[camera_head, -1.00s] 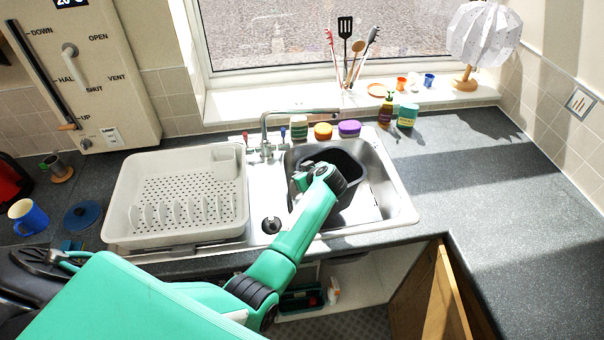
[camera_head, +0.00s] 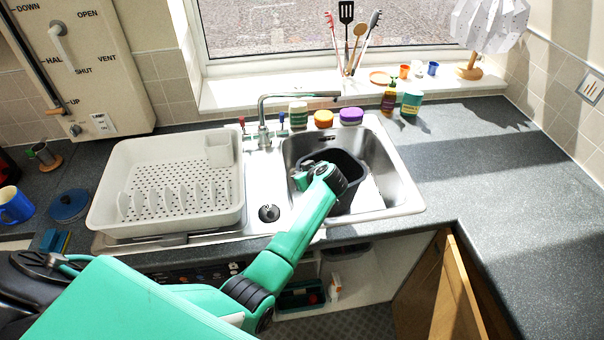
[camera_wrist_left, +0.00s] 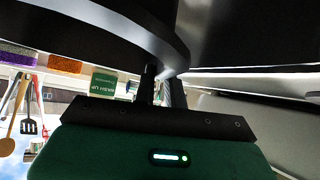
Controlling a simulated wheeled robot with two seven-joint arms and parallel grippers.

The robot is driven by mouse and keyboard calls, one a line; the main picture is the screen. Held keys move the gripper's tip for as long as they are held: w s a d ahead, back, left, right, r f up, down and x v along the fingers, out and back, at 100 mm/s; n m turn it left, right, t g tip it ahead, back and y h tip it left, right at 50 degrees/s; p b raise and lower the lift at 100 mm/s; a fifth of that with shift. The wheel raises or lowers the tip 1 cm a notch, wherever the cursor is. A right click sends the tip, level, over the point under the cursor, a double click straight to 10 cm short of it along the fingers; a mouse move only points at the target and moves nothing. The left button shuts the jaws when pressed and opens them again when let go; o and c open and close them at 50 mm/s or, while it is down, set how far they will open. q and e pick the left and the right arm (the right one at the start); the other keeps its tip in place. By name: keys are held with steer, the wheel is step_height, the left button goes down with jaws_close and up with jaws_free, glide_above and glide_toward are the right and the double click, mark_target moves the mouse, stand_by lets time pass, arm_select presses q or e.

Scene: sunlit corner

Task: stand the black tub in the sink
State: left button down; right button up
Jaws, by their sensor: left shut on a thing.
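The black tub (camera_head: 350,170) is within the outline of the steel sink bowl (camera_head: 397,172) in the head view, open side up. My left gripper (camera_head: 303,176) is shut on the tub at its left side, and my forearm hides part of the tub's front. In the left wrist view the tub's dark curved rim (camera_wrist_left: 110,22) fills the top, with the gripper's fingers (camera_wrist_left: 162,88) at it. I cannot tell whether the tub's base touches the sink floor. My right gripper is not in view.
A tap (camera_head: 264,120) stands behind the sink's left edge. A white dish rack (camera_head: 105,205) is on the drainer at left. The right worktop (camera_head: 480,190) is clear. A cupboard door (camera_head: 425,290) hangs open below.

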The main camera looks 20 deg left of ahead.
arm_select(q)
steer(key=shift+f, duration=0.1)
stand_by(0.3)
steer(key=c, duration=1.5)
jaws_free()
steer(key=shift+o, duration=0.6)
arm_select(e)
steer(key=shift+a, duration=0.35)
arm_select(q)
steer(key=shift+f, duration=0.1)
